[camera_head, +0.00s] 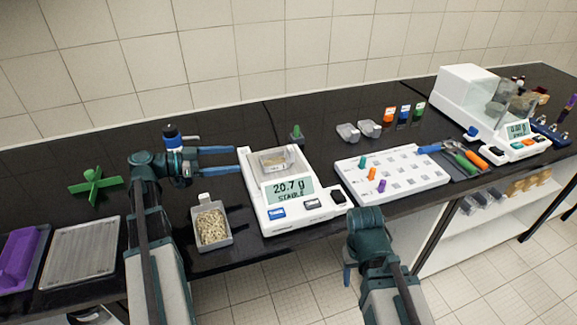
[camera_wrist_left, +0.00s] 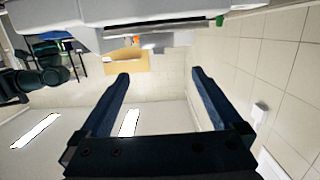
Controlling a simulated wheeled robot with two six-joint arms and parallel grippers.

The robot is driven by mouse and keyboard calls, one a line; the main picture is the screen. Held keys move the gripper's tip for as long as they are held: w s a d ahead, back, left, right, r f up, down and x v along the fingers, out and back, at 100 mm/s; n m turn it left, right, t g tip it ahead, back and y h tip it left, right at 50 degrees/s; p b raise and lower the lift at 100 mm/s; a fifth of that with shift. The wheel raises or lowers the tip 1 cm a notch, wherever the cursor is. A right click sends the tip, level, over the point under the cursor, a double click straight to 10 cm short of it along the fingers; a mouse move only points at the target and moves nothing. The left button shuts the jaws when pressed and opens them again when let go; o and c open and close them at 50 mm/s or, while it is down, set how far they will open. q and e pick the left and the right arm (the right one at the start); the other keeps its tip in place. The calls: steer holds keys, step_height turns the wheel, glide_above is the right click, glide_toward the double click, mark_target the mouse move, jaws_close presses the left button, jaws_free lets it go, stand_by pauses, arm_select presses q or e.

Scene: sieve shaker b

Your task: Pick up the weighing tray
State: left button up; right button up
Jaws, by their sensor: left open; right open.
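A scoop-like container of grains (camera_head: 213,228) stands left of the balance. A white rack (camera_head: 405,187) with coloured pegs is to the right. A green cross-shaped piece (camera_head: 95,186), a grey tray (camera_head: 80,252) and a purple block (camera_head: 20,255) lie left.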

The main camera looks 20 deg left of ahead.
mark_target(261, 166)
arm_select(q)
steer(key=x, duration=0.3)
steer(key=f+b+x, duration=0.1)
steer(key=x, duration=0.2)
steer(key=b+x, duration=0.1)
steer(key=x, duration=0.2)
steer(key=shift+w+d+f, duration=0.1)
steer(key=shift+d+f, duration=0.1)
steer(key=shift+d, duration=0.05)
steer(key=shift+b+x, duration=0.4)
steer(key=shift+x, duration=2.25)
steer(key=c, duration=1.3)
steer(key=shift+r, duration=0.1)
steer(key=shift+c, duration=0.2)
arm_select(e)
steer(key=f, duration=0.3)
steer(key=shift+w+d+f, duration=0.25)
steer(key=shift+d, duration=0.15)
arm_select(q)
steer(key=shift+r, duration=0.1)
arm_select(e)
steer(key=shift+r, duration=0.1)
arm_select(q)
step_height(261, 166, up, 10)
steer(key=p, duration=1)
arm_select(e)
step_height(261, 166, up, 10)
